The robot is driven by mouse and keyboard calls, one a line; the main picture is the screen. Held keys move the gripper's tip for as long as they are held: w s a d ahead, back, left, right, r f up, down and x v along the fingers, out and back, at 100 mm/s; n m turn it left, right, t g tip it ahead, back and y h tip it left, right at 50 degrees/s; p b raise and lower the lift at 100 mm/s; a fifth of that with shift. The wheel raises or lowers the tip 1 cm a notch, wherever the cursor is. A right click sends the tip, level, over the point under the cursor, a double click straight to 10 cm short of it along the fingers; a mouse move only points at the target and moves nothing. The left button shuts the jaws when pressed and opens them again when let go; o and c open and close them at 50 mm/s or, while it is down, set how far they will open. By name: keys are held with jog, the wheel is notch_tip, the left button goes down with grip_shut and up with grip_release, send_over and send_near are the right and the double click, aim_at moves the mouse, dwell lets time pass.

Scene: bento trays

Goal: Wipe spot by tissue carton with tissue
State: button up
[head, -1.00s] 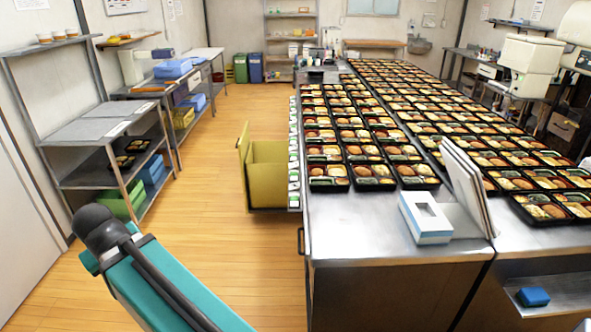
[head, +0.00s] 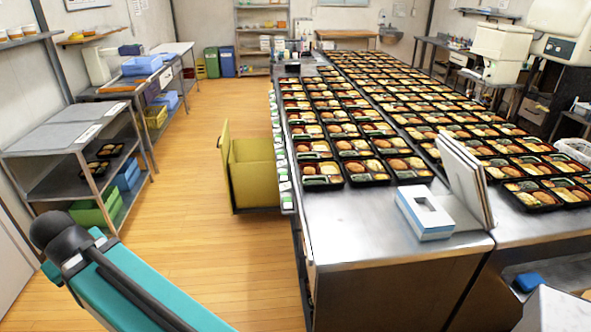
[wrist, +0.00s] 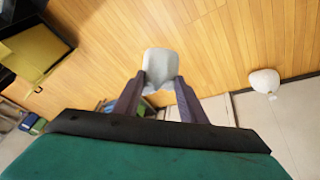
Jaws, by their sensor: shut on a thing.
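The tissue carton (head: 424,212), a white and blue box with an opening on top, stands near the front end of the steel table (head: 350,235). In the wrist view my gripper (wrist: 158,80) is shut on a white tissue (wrist: 160,62), which sticks out beyond the fingertips. The tissue is over the wooden floor in that view, away from the table top. In the head view my teal arm is at the lower left, and the gripper and tissue do not show. I cannot make out a spot on the steel beside the carton.
White upright panels (head: 466,180) stand right behind the carton. Rows of bento trays (head: 345,172) cover the table beyond. A yellow bin (head: 252,172) stands at the table's left side. A metal shelf (head: 75,170) is at the left, with clear floor between. A blue object (head: 527,282) lies lower right.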

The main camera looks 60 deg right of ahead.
jog(key=shift+w+d, duration=0.1)
jog(key=shift+d, duration=0.15)
jog(key=shift+d, duration=0.3)
jog(key=s+d+r+m+g+h+p, duration=0.15)
jog(key=d+m, duration=0.25)
jog(key=d, duration=0.9)
jog(key=s+d+r+m+g+p, duration=0.1)
jog(key=s+d+m, duration=0.25)
jog(key=d, duration=0.85)
jog(key=s+d+r+m+g+h+p, duration=0.15)
jog(key=d+m, duration=0.35)
jog(key=d, duration=0.8)
jog(key=s+d+r+m+g+p, duration=0.2)
jog(key=s+d+m, duration=0.9)
jog(key=s+d, duration=1.7)
jog(key=s, duration=0.2)
jog(key=shift+s+d+r+g+y, duration=0.15)
jog(key=shift+s+g+y, duration=0.15)
jog(key=shift+s+g, duration=0.1)
jog(key=shift+f+b, duration=1.5)
jog(key=shift+f, duration=1.05)
